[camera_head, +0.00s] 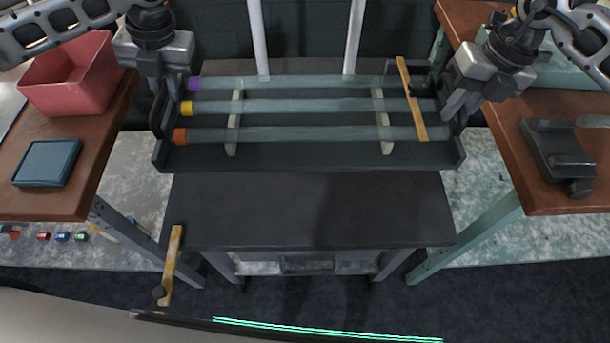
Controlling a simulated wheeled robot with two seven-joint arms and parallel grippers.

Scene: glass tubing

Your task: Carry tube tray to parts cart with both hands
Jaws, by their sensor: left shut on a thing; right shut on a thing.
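The dark tube tray (310,157) is level in the camera_head view, in front of and seemingly above the dark cart top. It carries glass tubes with a purple end (194,83), a yellow end (187,108) and an orange end (180,136), resting across two pale supports (234,120). A wooden strip (411,98) lies across the tubes at the right. My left gripper (166,115) is shut on the tray's left end. My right gripper (455,110) is shut on its right end. The fingertips are partly hidden. The dark-topped parts cart (310,210) is below the tray; I cannot tell whether they touch.
Brown tables stand left (75,180) and right (540,190). The left one holds a red bin (70,80) and a blue-grey pad (47,162); the right one holds a dark device (557,155). A wooden piece (171,265) is by the cart's front left. The cart's near top is clear.

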